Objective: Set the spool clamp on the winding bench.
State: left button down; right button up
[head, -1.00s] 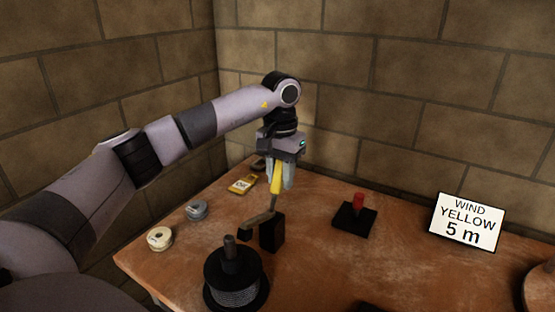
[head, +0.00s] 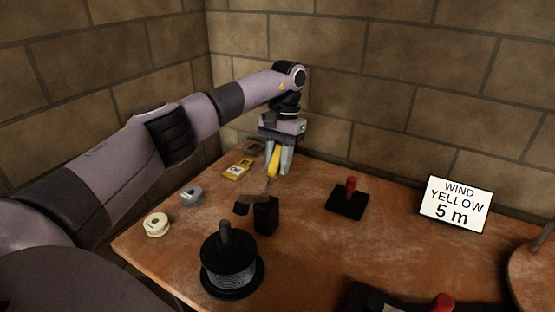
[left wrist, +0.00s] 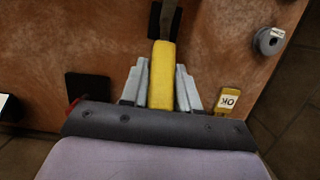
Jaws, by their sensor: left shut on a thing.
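The spool clamp is a lever with a yellow handle (head: 273,162) on a black block (head: 266,216) that stands on the winding bench (head: 305,262). A dark pad (head: 241,209) sits at the lever's left end, apart from the spool (head: 230,272) in front, which shows grey winding and a dark post. My left gripper (head: 279,168) is shut on the yellow handle above and behind the block. In the left wrist view the handle (left wrist: 162,78) lies between both fingers. Part of the lever is hidden by the block and fingers. My right gripper is not in view.
A red peg on a black base (head: 347,202) and a WIND YELLOW 5 m sign (head: 455,204) stand right. Brick walls close the back and left.

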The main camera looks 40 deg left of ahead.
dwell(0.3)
pick_arm(q)
jog(key=c, duration=0.9)
grip_release()
jog(key=shift+r, duration=0.1)
jog(key=shift+v, duration=3.5)
